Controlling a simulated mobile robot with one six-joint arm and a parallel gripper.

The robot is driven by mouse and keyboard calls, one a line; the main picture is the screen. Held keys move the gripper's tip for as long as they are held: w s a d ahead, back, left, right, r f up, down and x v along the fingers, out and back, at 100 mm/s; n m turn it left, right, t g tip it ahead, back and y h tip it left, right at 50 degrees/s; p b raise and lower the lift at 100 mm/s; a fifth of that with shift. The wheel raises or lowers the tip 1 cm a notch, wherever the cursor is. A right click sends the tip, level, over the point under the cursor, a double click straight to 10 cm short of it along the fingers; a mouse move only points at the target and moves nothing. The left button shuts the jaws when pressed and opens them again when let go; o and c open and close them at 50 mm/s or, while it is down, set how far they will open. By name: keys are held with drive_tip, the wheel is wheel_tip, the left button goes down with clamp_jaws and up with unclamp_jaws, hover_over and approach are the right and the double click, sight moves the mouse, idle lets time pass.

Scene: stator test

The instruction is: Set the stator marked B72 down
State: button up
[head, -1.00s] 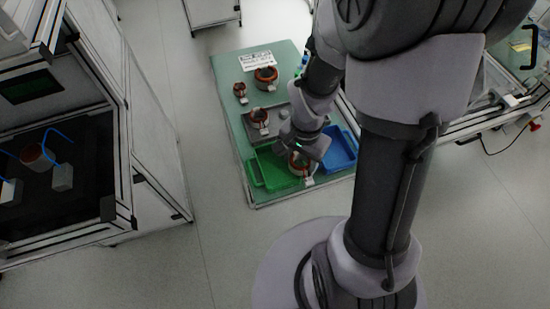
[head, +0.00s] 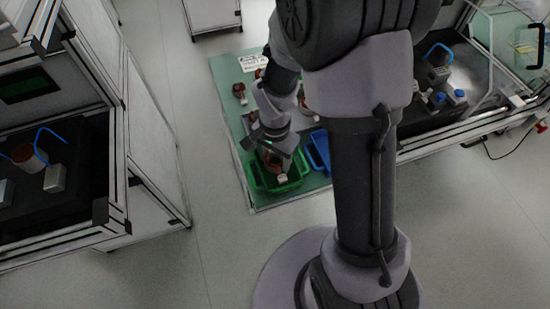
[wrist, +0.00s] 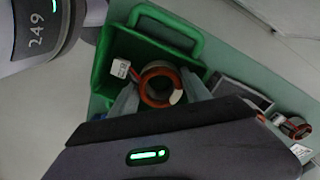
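My gripper (head: 273,150) is over the green bin (head: 252,183) and holds a stator (head: 275,166). In the wrist view the stator (wrist: 158,84) is a copper-red ring, with one gripper finger on each side of it. Its white tag or connector (wrist: 120,68) hangs on a short red lead to the left. Any marking on it is too small to read. The green bin (wrist: 150,31) lies behind and around the stator in the wrist view. I cannot tell whether the stator touches the bin floor.
A blue bin (head: 318,151) stands right of the green one on the green table (head: 228,72). Another stator (head: 239,89) stands at the back left, near a white printed sheet (head: 254,62). One more stator (wrist: 295,127) shows at the right in the wrist view. My arm hides part of the table.

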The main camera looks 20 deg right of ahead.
drive_tip(key=shift+o, duration=0.8)
drive_tip(key=s+a+r+n+t+p, duration=0.1)
drive_tip(key=s+r+p, duration=0.15)
drive_tip(key=r, duration=0.95)
drive_tip(key=s+a+r+n+t+p, duration=0.1)
drive_tip(key=s+r+n+t+p, duration=0.15)
drive_tip(key=r, duration=0.85)
drive_tip(key=s+a+r+n+t+y, duration=0.2)
drive_tip(key=s+r, duration=0.4)
drive_tip(key=s, duration=0.1)
drive_tip(key=shift+s+r+n, duration=0.35)
drive_tip(key=shift+s+r, duration=0.05)
